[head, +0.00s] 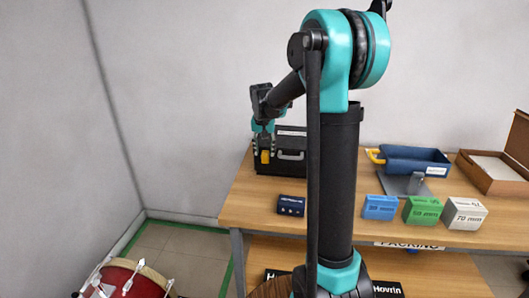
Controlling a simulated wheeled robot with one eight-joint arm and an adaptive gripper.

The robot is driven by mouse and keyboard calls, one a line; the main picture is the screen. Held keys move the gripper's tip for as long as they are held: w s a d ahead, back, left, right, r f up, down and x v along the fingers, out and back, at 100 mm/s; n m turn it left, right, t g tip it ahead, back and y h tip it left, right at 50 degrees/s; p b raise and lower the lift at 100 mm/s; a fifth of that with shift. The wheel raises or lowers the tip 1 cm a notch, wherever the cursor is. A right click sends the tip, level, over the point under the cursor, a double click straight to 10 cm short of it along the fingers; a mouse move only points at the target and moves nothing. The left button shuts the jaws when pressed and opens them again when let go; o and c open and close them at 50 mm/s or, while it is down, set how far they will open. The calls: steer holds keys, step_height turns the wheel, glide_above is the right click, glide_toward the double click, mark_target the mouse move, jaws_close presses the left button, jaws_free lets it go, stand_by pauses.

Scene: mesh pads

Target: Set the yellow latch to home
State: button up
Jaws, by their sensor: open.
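A black case (290,165) with a light grey handle stands at the back left of the wooden table. A small yellow piece, seemingly the yellow latch (265,156), shows at the case's left front. Its exact setting is too small to read. My gripper (264,148) points down in front of the case, with its fingers open around or just above the yellow piece. I cannot tell whether they touch it. My arm hides the right part of the case.
A dark blue box (291,205) sits in front of the case. Blue (380,207), green (422,211) and white (464,213) blocks stand along the front right. A blue tray with a yellow handle (376,156) and an open cardboard box (490,178) are behind them. A red drum (125,280) stands on the floor.

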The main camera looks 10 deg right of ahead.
steer(key=v, duration=1.1)
